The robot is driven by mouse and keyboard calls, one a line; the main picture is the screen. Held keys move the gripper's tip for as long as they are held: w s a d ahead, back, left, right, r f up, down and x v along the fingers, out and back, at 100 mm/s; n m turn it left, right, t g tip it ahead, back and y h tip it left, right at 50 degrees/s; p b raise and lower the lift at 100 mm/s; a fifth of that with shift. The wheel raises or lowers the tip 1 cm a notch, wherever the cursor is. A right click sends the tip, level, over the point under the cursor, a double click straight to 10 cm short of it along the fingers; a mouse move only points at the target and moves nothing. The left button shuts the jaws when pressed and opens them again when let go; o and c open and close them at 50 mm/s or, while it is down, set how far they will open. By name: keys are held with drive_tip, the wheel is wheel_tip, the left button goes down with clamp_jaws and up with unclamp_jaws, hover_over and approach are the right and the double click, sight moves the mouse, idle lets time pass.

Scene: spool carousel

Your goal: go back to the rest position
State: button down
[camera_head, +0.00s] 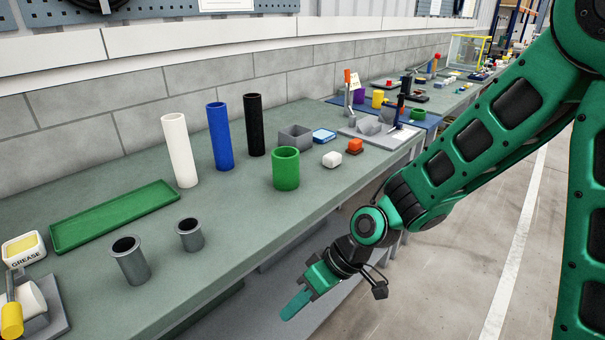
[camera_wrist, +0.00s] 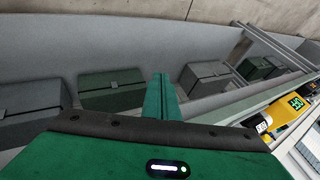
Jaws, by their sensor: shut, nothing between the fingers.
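My gripper (camera_head: 297,304) hangs in front of the bench's front edge, below the level of the top and over the lower shelf area in the head view. Its green fingers are together with nothing between them. In the wrist view the closed fingers (camera_wrist: 160,97) point toward a grey shelf space with several dark boxes, one of them a green-grey box (camera_wrist: 112,90). The fingers touch nothing that I can see. My arm comes in from the upper right.
The bench top (camera_head: 240,240) carries a white tube (camera_head: 179,150), a blue tube (camera_head: 220,136), a black tube (camera_head: 254,125), a green cup (camera_head: 286,169), a green tray (camera_head: 115,215) and two grey cups (camera_head: 129,262). The floor (camera_head: 470,240) on the right is clear.

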drive_tip(key=w+d+r+m+t+h, duration=0.1)
drive_tip(key=d+r+m+h, duration=0.1)
drive_tip(key=d, duration=0.7)
drive_tip(key=w+d+r+m+h, duration=0.1)
drive_tip(key=d+r+m+h, duration=0.15)
drive_tip(key=d, duration=0.65)
drive_tip(key=w+d+r+m+t+h, duration=0.1)
drive_tip(key=w+d+m, duration=0.1)
drive_tip(key=d, duration=0.7)
drive_tip(key=s+d+r+m, duration=0.3)
drive_tip(key=s+d+m, duration=0.2)
drive_tip(key=s+d, duration=0.2)
drive_tip(key=s+d+r+m+g+h, duration=0.1)
drive_tip(key=s+d+r+m, duration=0.3)
drive_tip(key=s+d, duration=0.4)
drive_tip(key=shift+s+d+r+m, duration=0.15)
drive_tip(key=shift+s+d+m, duration=0.2)
drive_tip(key=shift+d, duration=0.55)
drive_tip(key=shift+w+a, duration=0.1)
